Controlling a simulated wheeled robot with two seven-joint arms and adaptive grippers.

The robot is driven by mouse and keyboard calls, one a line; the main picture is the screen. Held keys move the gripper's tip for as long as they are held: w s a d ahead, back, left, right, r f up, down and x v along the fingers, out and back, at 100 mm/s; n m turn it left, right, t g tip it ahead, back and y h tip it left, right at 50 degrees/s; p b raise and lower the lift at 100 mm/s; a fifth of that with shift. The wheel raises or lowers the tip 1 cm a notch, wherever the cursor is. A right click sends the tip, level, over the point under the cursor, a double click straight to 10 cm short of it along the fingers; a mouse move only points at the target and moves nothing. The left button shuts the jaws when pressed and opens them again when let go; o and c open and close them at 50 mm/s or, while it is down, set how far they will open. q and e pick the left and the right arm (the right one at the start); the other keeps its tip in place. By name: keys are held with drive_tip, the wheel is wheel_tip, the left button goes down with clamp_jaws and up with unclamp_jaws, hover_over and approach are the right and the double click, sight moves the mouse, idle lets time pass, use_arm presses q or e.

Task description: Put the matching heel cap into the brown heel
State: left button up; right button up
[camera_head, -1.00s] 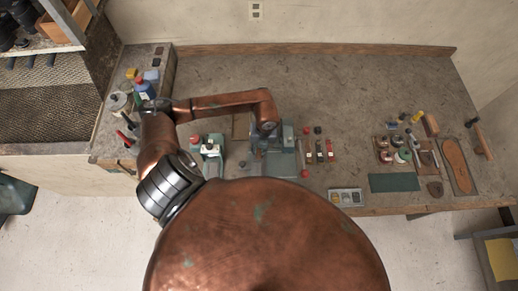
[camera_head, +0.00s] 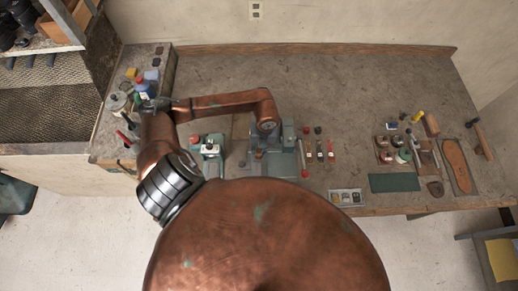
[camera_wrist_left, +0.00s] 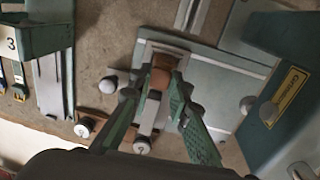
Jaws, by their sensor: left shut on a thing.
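In the left wrist view, my left gripper (camera_wrist_left: 158,88) has its two green fingers closed in around a small brown piece (camera_wrist_left: 161,79). I cannot tell for sure whether that piece is the heel cap or part of the brown heel. It lies over a pale frame on a green-grey machine bed (camera_wrist_left: 217,85). In the head view, my left arm comes in from the left and its wrist hangs over the green machine (camera_head: 288,135) at the middle of the bench. The fingers are mostly hidden there. My right gripper is not in view.
A small tray (camera_head: 346,190) with several little pieces lies at the bench's front edge. A green mat (camera_head: 394,183) and a board with a sole shape (camera_head: 459,166) are at the right. The back of the bench is clear. A machine body (camera_wrist_left: 285,85) stands close at the right in the wrist view.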

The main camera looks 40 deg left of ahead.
use_arm(q)
drive_tip(key=shift+f+b, duration=0.3)
drive_tip(key=shift+b, duration=0.05)
drive_tip(key=shift+s+f, duration=0.1)
drive_tip(key=shift+f, duration=0.25)
idle(1.2)
drive_tip(key=o, duration=0.8)
drive_tip(key=shift+o, duration=0.2)
drive_tip(key=o, duration=0.3)
drive_tip(key=shift+r, duration=0.15)
